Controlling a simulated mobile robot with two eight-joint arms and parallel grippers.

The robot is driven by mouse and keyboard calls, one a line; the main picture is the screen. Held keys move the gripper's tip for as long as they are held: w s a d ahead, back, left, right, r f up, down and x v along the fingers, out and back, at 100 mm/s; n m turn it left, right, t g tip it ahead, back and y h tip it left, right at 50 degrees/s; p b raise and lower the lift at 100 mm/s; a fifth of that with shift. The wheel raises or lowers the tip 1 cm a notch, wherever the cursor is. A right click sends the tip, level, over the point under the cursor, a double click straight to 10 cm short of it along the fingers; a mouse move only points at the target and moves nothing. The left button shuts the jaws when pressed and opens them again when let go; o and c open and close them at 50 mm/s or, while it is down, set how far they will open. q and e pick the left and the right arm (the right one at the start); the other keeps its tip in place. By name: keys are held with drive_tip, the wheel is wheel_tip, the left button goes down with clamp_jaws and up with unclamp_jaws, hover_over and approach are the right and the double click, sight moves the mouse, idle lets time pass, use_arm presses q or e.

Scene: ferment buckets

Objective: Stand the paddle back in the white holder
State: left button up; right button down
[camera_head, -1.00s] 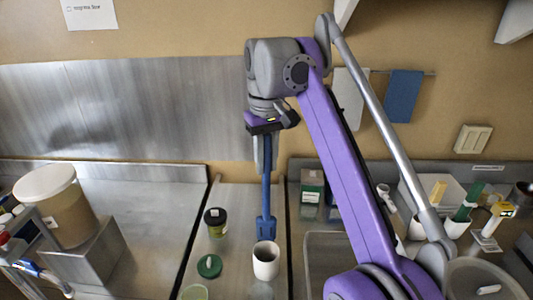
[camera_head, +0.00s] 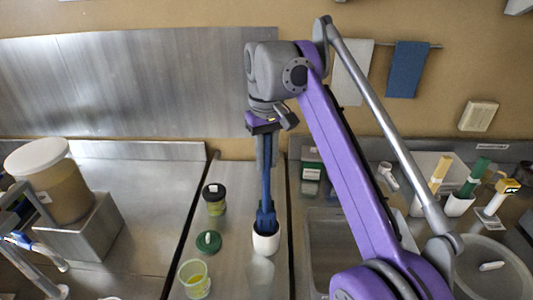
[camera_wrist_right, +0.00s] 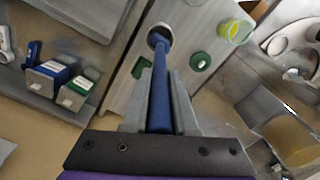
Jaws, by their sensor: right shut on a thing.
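The blue paddle (camera_head: 266,185) hangs upright from my right gripper (camera_head: 266,160), which is shut on its handle. The paddle's lower end is inside the mouth of the white holder (camera_head: 266,244); whether it touches the bottom is hidden. In the right wrist view the paddle (camera_wrist_right: 160,95) runs between the two grey fingers of the right gripper (camera_wrist_right: 160,78) down into the round opening of the holder (camera_wrist_right: 152,31). My left gripper does not show.
A dark-lidded jar (camera_head: 214,199), a green lid (camera_head: 208,241) and a clear cup with yellow-green contents (camera_head: 195,280) stand left of the holder. A sink (camera_head: 335,255) lies to the right. A large bucket (camera_head: 55,185) sits on a metal stand at far left.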

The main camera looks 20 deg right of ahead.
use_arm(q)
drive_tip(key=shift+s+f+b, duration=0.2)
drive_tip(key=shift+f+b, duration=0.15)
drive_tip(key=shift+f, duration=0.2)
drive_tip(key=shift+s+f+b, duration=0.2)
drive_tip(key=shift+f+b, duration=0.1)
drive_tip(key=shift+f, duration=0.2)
use_arm(e)
drive_tip(key=shift+f, duration=1.7)
drive_tip(key=c, duration=0.6)
unclamp_jaws()
wheel_tip(320, 180, up, 11)
drive_tip(key=p, duration=0.3)
drive_tip(key=shift+w+p, duration=0.1)
drive_tip(key=shift+p, duration=0.25)
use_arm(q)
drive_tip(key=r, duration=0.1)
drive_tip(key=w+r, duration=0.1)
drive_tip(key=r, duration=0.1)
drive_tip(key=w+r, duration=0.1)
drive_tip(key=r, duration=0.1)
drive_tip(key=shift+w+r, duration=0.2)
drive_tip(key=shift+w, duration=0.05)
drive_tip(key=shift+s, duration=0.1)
use_arm(e)
drive_tip(key=shift+f, duration=0.1)
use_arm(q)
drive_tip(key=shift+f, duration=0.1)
